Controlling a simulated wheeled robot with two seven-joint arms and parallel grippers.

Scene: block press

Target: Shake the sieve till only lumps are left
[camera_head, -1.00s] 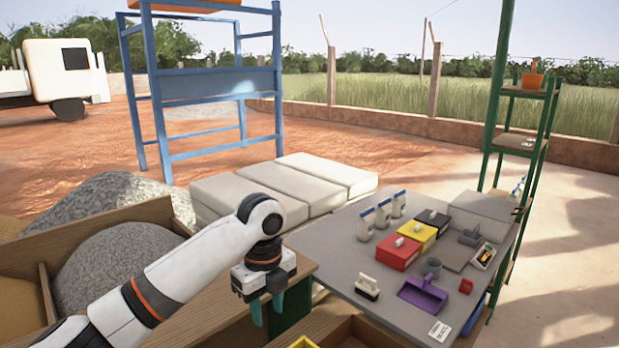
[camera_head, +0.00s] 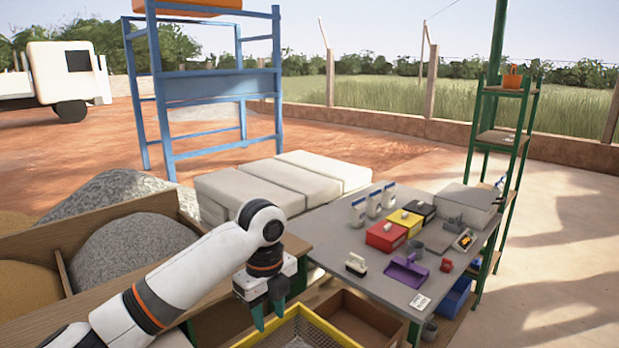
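The yellow-rimmed sieve (camera_head: 331,326) shows in part at the bottom edge of the head view. Its mesh wall is visible, with a little grey material inside, but most of it is cut off, so I cannot tell lumps from fine grains. My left gripper (camera_head: 270,316) points down at the sieve's far left rim. Its two teal fingers stand apart with nothing visible between them. I cannot tell whether the fingertips touch the rim. My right gripper is not in view.
A wooden box (camera_head: 362,322) lies just right of the sieve. The grey table (camera_head: 335,236) beyond holds red, yellow and black boxes, bottles and a purple scoop (camera_head: 407,271). Wooden bins with a gravel heap (camera_head: 130,250) stand at the left. A blue frame (camera_head: 215,85) stands behind.

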